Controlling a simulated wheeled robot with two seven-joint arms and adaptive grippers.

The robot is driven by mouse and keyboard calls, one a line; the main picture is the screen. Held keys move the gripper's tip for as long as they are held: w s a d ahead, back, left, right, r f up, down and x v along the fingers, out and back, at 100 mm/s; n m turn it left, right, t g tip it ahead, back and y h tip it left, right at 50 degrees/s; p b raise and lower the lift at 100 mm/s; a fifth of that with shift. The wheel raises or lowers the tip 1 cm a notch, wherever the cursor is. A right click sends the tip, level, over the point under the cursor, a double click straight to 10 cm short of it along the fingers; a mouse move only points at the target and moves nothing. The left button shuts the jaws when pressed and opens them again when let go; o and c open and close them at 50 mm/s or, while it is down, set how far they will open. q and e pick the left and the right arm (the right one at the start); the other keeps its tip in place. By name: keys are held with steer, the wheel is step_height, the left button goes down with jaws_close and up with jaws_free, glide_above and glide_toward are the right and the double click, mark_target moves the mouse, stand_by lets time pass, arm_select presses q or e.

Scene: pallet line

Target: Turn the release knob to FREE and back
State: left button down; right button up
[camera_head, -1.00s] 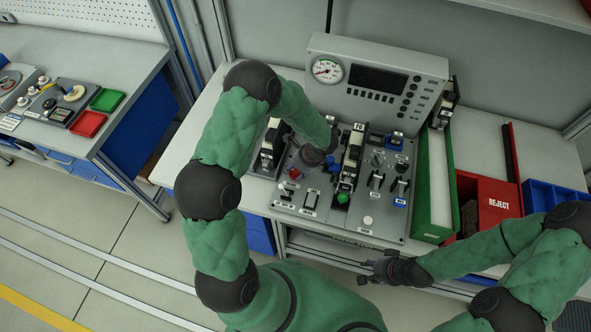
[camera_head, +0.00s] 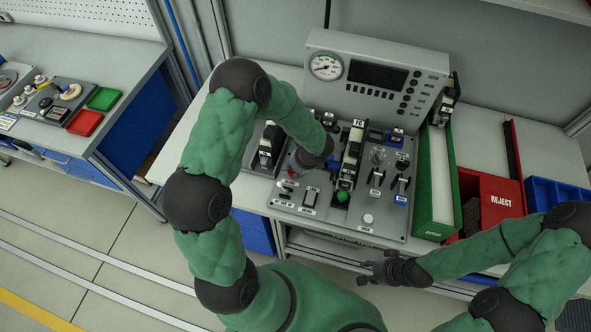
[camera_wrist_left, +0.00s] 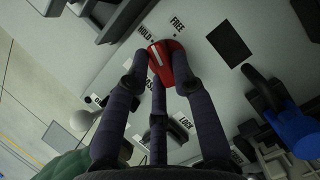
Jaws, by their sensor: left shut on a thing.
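The red release knob (camera_wrist_left: 178,66) has a white pointer line and sits on a grey panel. In the left wrist view the line points toward the HOLD label (camera_wrist_left: 146,31), with the FREE label (camera_wrist_left: 177,23) to its right. My left gripper (camera_wrist_left: 160,75) is shut on the knob, its fingers around it. In the head view my left gripper (camera_head: 299,168) reaches down to the panel and my arm hides most of the knob. My right gripper (camera_head: 372,272) hangs in front of the bench edge, away from the panel; its fingers seem apart.
The control panel (camera_head: 330,222) carries levers and switches close to the left gripper. A gauge console (camera_head: 437,66) stands behind it. A green tray (camera_head: 436,229) and a red REJECT bin (camera_head: 497,187) stand to the right. Another bench (camera_head: 140,70) is at the left.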

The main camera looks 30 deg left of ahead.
arm_select(q)
steer(key=m+t+b, duration=0.1)
steer(key=m, duration=0.1)
steer(key=m+b, duration=0.1)
steer(key=m, duration=0.1)
steer(key=shift+s+a+t+h, duration=0.1)
steer(key=shift+a+t+h, duration=0.2)
steer(key=shift+a+t, duration=0.1)
steer(key=m+b, duration=0.1)
steer(key=m, duration=0.2)
steer(key=shift+a+t, duration=0.1)
steer(key=shift+t, duration=0.3)
steer(key=shift+r+m+h, duration=0.1)
steer(key=shift+m+h, duration=0.3)
steer(key=shift+m, duration=0.1)
steer(key=c, duration=1.3)
jaws_free()
steer(key=shift+o, duration=1.3)
steer(key=shift+a, duration=0.15)
steer(key=shift+d, duration=0.2)
steer(key=v, duration=1.1)
steer(key=shift+s+r, duration=0.2)
steer(key=shift+r, duration=0.15)
